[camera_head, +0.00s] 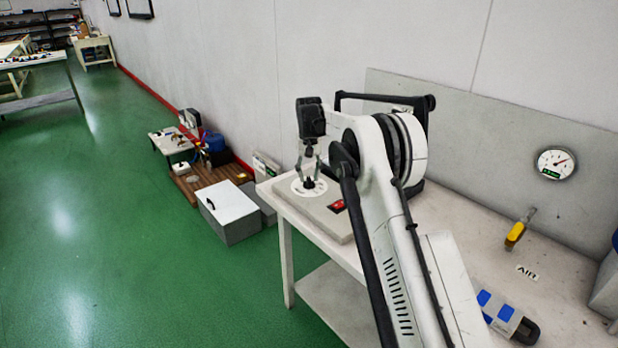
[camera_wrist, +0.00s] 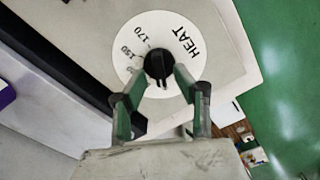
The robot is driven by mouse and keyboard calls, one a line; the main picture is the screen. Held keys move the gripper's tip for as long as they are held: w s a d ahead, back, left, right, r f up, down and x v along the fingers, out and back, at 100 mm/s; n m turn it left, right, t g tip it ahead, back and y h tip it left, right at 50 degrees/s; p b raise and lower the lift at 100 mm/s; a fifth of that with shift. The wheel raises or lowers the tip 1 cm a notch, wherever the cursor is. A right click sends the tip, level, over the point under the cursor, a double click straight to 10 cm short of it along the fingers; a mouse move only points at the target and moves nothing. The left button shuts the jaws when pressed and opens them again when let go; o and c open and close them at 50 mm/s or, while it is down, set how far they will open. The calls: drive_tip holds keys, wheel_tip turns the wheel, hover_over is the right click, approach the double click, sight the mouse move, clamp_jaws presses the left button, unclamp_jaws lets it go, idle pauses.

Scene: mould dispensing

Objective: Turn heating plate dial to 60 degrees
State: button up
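The heating plate (camera_head: 338,222) is a flat grey unit at the left end of the workbench. Its white round dial face (camera_head: 319,192) reads "HEAT" in the wrist view (camera_wrist: 194,22), where the printed numbers 150 and 170 are legible. The black dial knob (camera_head: 308,184) sits at the face's centre and shows in the wrist view (camera_wrist: 156,62). My gripper (camera_head: 309,176) points down over the dial. In the wrist view its two fingertips (camera_wrist: 162,76) flank the knob very closely. Whether they touch or clamp it is unclear. The knob's pointer direction is unclear.
A red switch (camera_head: 337,206) is on the plate right of the dial. The workbench (camera_head: 424,212) also bears a yellow-handled tool (camera_head: 516,232) and a blue-and-grey device (camera_head: 508,315) at right. A round gauge (camera_head: 556,163) hangs on the back panel. Green floor lies left.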

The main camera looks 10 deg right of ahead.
sight(309, 178)
wheel_tip(309, 178, up, 11)
idle(0.4)
drive_tip(key=s+r+t, duration=0.2)
drive_tip(key=s+r, duration=0.8)
drive_tip(key=r, duration=0.1)
drive_tip(key=s+r+t, duration=0.1)
drive_tip(key=s+r, duration=0.2)
drive_tip(key=s, duration=0.5)
drive_tip(key=s+r+t, duration=0.1)
drive_tip(key=s+r, duration=0.1)
drive_tip(key=s, duration=0.6)
drive_tip(key=s+f+t, duration=0.1)
drive_tip(key=s+f, duration=0.3)
drive_tip(key=s, duration=0.5)
drive_tip(key=s+f+t, duration=0.1)
drive_tip(key=s+f, duration=0.3)
drive_tip(key=s, duration=0.6)
drive_tip(key=s+f+t, duration=0.1)
drive_tip(key=s+f, duration=0.3)
drive_tip(key=s, duration=0.5)
drive_tip(key=shift+s, duration=0.4)
